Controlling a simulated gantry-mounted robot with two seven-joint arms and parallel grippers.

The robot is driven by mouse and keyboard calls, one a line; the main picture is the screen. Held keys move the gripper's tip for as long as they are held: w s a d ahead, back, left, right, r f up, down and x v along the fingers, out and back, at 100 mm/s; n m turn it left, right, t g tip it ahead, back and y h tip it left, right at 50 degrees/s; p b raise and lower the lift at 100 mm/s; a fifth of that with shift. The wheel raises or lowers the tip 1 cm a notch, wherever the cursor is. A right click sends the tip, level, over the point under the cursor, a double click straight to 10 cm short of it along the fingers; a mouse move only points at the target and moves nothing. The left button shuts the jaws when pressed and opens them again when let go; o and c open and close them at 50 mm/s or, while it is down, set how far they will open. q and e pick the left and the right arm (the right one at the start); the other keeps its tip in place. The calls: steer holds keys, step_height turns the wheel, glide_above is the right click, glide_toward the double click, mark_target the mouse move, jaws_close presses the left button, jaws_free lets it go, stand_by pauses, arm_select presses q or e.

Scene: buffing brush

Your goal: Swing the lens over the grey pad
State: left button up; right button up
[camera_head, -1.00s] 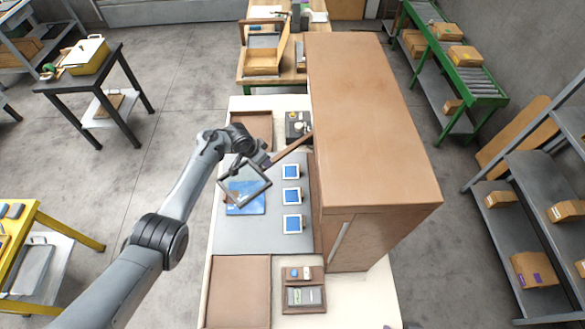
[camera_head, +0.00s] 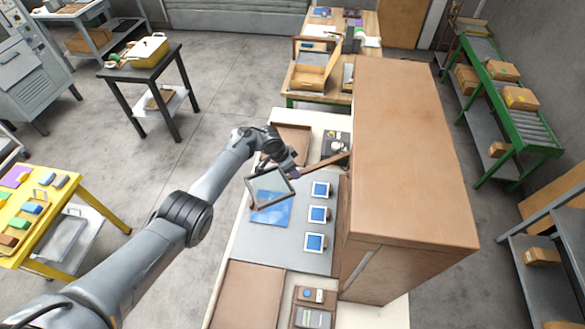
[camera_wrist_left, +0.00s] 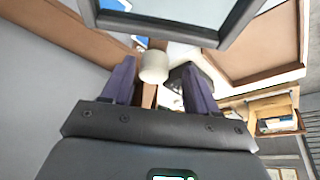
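The lens is a square grey frame (camera_head: 270,188) at the end of a brown swing arm (camera_head: 323,163). In the head view it appears over a blue sheet (camera_head: 272,215) on the grey pad (camera_head: 285,248). The frame also shows at the top of the left wrist view (camera_wrist_left: 170,33). My left gripper (camera_head: 291,167) is beside the frame's far edge. In the left wrist view its purple fingers (camera_wrist_left: 158,78) are apart, with a white round knob (camera_wrist_left: 154,66) between them. Gaps show beside the knob; its depth is unclear. My right gripper is not in view.
A tall brown cabinet (camera_head: 410,150) stands close along the right of the pad. Three blue-and-white square pieces (camera_head: 317,214) line the pad's right side. Brown trays lie at the near (camera_head: 247,295) and far (camera_head: 292,138) ends of the table.

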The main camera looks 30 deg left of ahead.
arm_select(q)
steer(key=shift+d, duration=0.1)
steer(key=shift+s+r, duration=0.1)
steer(key=shift+r, duration=0.3)
steer(key=p+v, duration=0.3)
steer(key=v, duration=0.7)
steer(key=shift+s+f, duration=0.1)
